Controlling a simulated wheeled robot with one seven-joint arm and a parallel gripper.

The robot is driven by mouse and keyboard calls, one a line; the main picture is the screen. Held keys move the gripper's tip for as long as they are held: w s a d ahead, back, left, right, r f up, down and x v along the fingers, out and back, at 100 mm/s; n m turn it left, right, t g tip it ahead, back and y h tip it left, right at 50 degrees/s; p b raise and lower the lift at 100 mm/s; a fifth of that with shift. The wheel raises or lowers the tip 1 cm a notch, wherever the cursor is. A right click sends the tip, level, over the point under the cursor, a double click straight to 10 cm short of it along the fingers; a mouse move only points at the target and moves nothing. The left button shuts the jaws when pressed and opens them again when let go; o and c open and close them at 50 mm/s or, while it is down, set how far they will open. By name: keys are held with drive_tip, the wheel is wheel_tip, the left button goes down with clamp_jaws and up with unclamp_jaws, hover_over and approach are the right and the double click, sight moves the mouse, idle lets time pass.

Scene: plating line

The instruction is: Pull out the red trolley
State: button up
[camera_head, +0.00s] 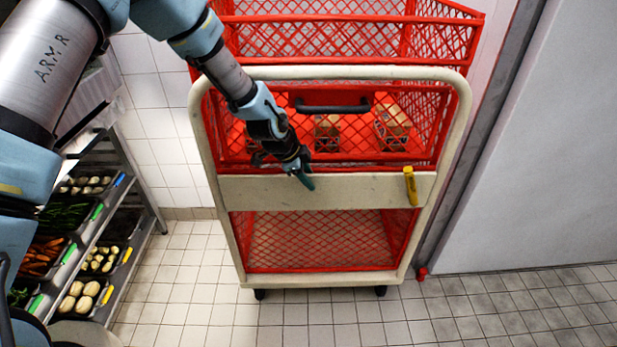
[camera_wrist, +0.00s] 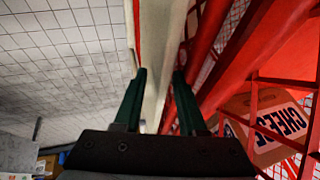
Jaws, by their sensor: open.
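The red trolley (camera_head: 345,190) stands upright against the back wall, with red mesh baskets inside a cream front frame. A dark handle (camera_head: 333,108) sits near the top of its front. A cream crossbar runs across the middle, with a yellow tag on its right side. My gripper (camera_head: 303,178) is at the front of the trolley, left of centre, over the crossbar and below the handle. In the wrist view my gripper (camera_wrist: 160,76) is open, and a cream bar of the trolley (camera_wrist: 166,35) shows between its fingers. I cannot tell whether the fingers touch it.
Boxes (camera_head: 392,120) lie in the trolley's middle basket; one reads "CHEESE" in the wrist view (camera_wrist: 265,125). A shelf rack (camera_head: 145,222) with vegetable trays stands at the left. A grey door or panel (camera_head: 550,150) is at the right. Tiled floor (camera_head: 300,325) in front is clear.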

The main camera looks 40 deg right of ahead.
drive_tip(key=o, duration=0.3)
drive_tip(key=shift+r, duration=0.1)
drive_tip(key=b+v, duration=0.1)
drive_tip(key=v, duration=0.9)
drive_tip(key=shift+r+b, duration=0.35)
drive_tip(key=shift+r, duration=0.05)
drive_tip(key=shift+a, duration=0.1)
drive_tip(key=shift+c, duration=0.4)
